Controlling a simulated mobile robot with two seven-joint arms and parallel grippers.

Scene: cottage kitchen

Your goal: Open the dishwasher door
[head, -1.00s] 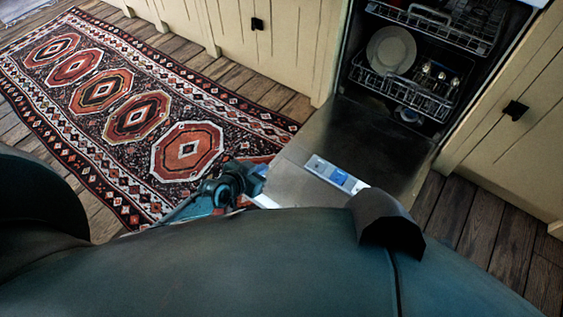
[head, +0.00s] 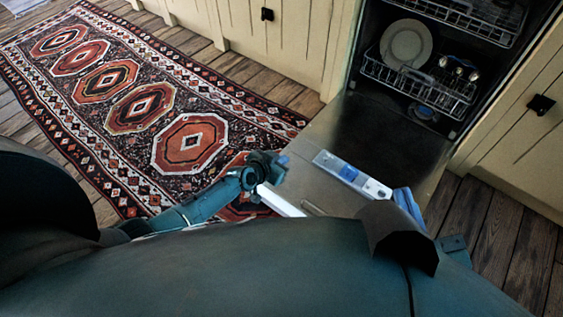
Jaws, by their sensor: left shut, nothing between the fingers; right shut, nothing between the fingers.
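The dishwasher (head: 440,85) stands at the top right with its interior exposed. My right gripper (head: 407,203) shows only as a blue part near the door's lower right, shut; the rest is hidden behind my body. The door's near edge is partly hidden by my body.
The lower rack (head: 415,84) holds a white plate (head: 406,44) and some small items. An upper rack (head: 465,18) is above it. Cream cabinets (head: 290,40) flank the dishwasher. A patterned rug (head: 190,143) covers the wooden floor at left.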

